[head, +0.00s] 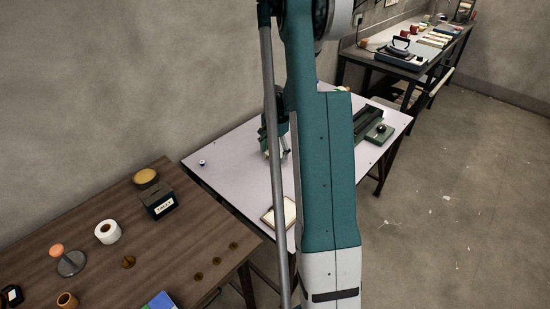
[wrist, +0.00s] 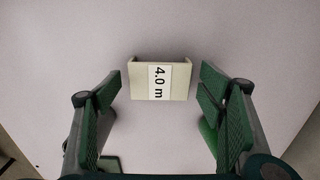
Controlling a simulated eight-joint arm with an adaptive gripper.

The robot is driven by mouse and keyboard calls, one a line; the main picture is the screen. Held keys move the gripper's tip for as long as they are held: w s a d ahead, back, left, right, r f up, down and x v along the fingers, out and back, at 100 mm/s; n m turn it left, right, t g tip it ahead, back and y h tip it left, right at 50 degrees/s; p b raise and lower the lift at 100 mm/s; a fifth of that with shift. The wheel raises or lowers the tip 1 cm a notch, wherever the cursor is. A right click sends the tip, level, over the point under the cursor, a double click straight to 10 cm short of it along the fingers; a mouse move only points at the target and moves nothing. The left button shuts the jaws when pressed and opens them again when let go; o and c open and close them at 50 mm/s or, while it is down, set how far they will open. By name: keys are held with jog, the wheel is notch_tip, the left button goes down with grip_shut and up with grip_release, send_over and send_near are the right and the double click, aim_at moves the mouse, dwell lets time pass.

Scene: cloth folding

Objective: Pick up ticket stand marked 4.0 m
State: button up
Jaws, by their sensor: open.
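The ticket stand (wrist: 161,82) is a small cream block with raised side edges and a white label reading "4.0 m", turned sideways. In the wrist view it lies on the pale table top, a little above the picture's centre. My gripper (wrist: 160,92) is open, with one green finger at the left of the stand and one at the right. Clear gaps show between the fingers and the stand; its height above the table is hard to judge. In the head view my gripper (head: 275,150) is over the pale table, partly hidden by my arm, and I cannot make out the stand.
The pale table (head: 235,150) holds a framed panel (head: 279,215) at the front and a green device (head: 379,133) at the right. A small knob-like item (head: 202,162) stands at the left. A brown table (head: 165,235) with several items adjoins at the left front.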

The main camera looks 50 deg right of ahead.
jog(key=shift+f, duration=0.6)
jog(key=shift+c, duration=0.7)
jog(key=c, duration=0.8)
